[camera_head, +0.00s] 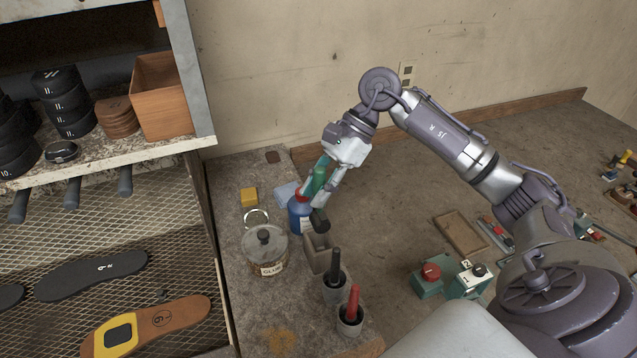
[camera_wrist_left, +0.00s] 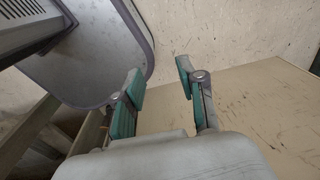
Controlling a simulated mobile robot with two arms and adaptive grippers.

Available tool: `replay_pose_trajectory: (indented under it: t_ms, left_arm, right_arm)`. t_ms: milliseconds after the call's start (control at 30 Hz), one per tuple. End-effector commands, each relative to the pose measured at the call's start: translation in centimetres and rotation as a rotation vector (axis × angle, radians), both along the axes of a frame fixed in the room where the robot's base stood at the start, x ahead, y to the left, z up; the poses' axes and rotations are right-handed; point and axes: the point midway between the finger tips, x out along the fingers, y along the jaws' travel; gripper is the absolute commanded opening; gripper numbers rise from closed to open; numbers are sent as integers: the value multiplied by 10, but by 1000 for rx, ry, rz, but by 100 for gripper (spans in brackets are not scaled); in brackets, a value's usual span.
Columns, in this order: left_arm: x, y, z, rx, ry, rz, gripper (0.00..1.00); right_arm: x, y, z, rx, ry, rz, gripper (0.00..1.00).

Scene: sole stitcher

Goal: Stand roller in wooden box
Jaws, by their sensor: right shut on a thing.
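My right gripper (camera_head: 316,197) reaches down over the narrow bench and is shut on the roller's green handle (camera_head: 318,180). The roller's dark head (camera_head: 319,221) points down, just above a small open greyish-brown wooden box (camera_head: 318,258). The roller looks slightly tilted. Whether its head touches the box rim or is partly inside cannot be told. My left gripper (camera_wrist_left: 161,72) shows only in the left wrist view; its teal-padded fingers are apart with nothing between them.
A blue red-capped bottle (camera_head: 299,214) stands close beside the roller. A glue pot (camera_head: 266,254) is left of the box; cups with a black (camera_head: 334,283) and a red-handled tool (camera_head: 351,315) stand in front. A larger orange-brown box (camera_head: 163,100) sits on the shelf.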

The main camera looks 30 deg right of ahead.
Motion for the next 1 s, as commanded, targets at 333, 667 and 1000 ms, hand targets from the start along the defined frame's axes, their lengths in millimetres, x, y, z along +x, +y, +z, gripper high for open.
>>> replay_pose_trajectory:
  t_ms: [333, 667, 1000]
  left_arm:
    - [36, -40, -11, -51, -56, -1, 40]
    - [22, -23, -22, -30, -33, -4, 40]
    - [20, -22, -29, -28, -30, 0, 40]
  right_arm:
    - [0, 0, -26, 2, -1, 1, 0]
    - [0, 0, -49, 1, -1, 1, 0]
    - [0, 0, -72, 2, -1, -1, 0]
